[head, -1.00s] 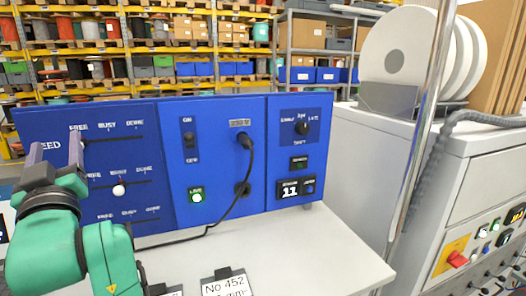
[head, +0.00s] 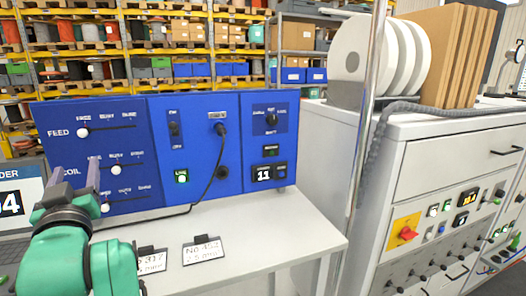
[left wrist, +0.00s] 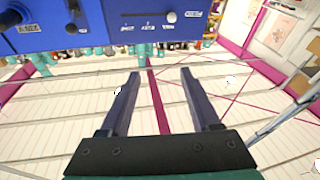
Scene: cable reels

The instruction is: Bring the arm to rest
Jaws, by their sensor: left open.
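My left gripper (head: 76,172) is in the lower left of the head view, in front of the left part of a blue panel (head: 208,150). Its two dark fingers stand apart with nothing between them. In the left wrist view the fingers (left wrist: 160,75) are also spread and empty, over white, striped surfaces, with the panel's edge above. The panel has slider rows: the FEED knob (head: 83,132) is at the left end, and a lower white knob (head: 105,208) is at the left of its row. The finger covers part of the COIL row. My right gripper is not in view.
The pale table (head: 260,245) carries two label cards, one reading No 452 (head: 203,250). A cable (head: 213,180) hangs on the panel. A screen (head: 15,205) stands at far left. A metal post (head: 368,140) and grey cabinet (head: 440,160) with white reels (head: 385,60) are right.

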